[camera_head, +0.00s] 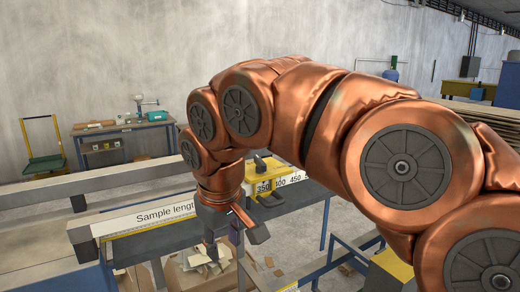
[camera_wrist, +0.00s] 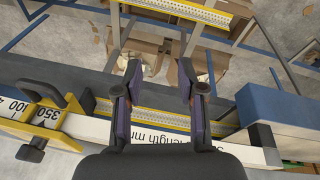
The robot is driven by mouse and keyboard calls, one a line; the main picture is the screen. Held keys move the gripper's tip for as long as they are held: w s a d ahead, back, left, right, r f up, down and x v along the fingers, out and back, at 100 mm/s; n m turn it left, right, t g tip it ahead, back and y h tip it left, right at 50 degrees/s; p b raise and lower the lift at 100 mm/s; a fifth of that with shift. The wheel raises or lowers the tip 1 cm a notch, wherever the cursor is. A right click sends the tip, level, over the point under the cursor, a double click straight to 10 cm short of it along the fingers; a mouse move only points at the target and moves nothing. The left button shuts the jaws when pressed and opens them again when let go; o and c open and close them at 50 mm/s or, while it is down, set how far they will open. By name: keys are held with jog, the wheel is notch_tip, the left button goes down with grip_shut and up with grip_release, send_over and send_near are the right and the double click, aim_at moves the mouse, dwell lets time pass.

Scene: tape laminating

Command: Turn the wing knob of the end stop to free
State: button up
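The yellow end stop (camera_head: 262,180) sits on the rail beside the 350 mark, just right of my gripper (camera_head: 235,236) in the head view. In the wrist view the end stop (camera_wrist: 45,117) is at the left edge, outside the fingers. It carries a dark looped part (camera_wrist: 40,92) and a smaller dark knob-like part (camera_wrist: 32,151); I cannot tell for sure which is the wing knob or how far it is turned. My gripper (camera_wrist: 160,82) is open, its two fingers apart with nothing between them, over the "Sample length mm" rail.
The white scale rail (camera_head: 155,215) runs across the bench. Cardboard boxes with scraps (camera_head: 200,266) lie on the floor below. A blue block (camera_wrist: 278,108) stands right of my fingers in the wrist view. A workbench (camera_head: 125,137) and a green-and-yellow trolley (camera_head: 44,160) are by the back wall.

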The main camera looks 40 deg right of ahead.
jog(key=w+d+r+m+t+p, duration=0.1)
jog(key=w+d+r, duration=0.2)
jog(key=r, duration=0.3)
jog(key=w+d+r+m+p, duration=0.1)
jog(key=w+d+r, duration=0.2)
jog(key=r, duration=0.2)
jog(key=m+p, duration=0.2)
jog(key=m, duration=0.1)
send_near(260, 160)
jog(key=f, duration=0.1)
jog(key=shift+w+d+f+t, duration=0.15)
jog(key=shift+f+t, duration=0.15)
jog(key=shift+f, duration=0.1)
jog(key=shift+p+x, duration=1.1)
jog(key=shift+x, duration=2.45)
grip_shut()
